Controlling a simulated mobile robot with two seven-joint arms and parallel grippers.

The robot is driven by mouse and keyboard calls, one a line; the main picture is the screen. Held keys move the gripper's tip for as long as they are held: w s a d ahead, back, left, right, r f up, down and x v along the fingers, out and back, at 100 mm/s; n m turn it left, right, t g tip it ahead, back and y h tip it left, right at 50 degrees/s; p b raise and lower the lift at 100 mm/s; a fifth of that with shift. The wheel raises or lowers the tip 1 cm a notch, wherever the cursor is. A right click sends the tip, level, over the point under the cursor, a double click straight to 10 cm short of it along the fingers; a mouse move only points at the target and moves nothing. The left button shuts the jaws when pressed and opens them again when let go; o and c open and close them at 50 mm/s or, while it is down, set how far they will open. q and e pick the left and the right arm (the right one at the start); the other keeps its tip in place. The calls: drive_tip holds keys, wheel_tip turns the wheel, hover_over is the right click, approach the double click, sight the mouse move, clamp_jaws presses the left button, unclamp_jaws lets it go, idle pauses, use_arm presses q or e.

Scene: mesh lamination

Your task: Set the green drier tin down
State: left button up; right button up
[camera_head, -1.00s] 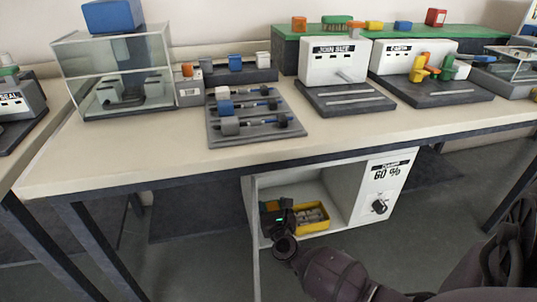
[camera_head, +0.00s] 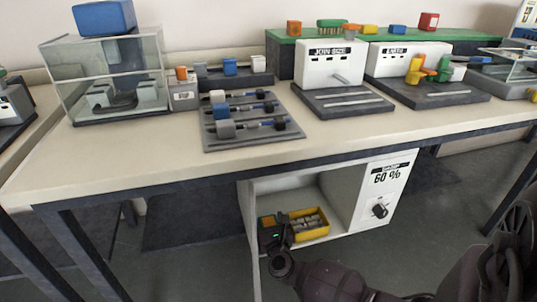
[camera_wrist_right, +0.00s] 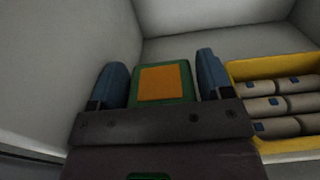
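The green drier tin (camera_head: 266,230), with an orange top, is inside the white cabinet under the bench, at the left of the opening. In the right wrist view the tin (camera_wrist_right: 162,84) sits between the two blue fingers of my right gripper (camera_wrist_right: 162,80), one close against each side. The gripper appears shut on it. In the head view my right gripper (camera_head: 284,236) is at the tin's near side and hides part of it. The tin's underside is hidden, so I cannot tell whether it touches the cabinet floor. My left gripper is not in view.
A yellow tray (camera_head: 326,231) of grey rolls is close to the right of the tin. The cabinet's side wall (camera_wrist_right: 45,75) is close on the left. The bench top (camera_head: 130,160) is overhead.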

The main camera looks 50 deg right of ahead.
drive_tip(key=shift+r, duration=0.15)
drive_tip(key=p+v, duration=0.2)
drive_tip(key=v, duration=1)
idle(0.5)
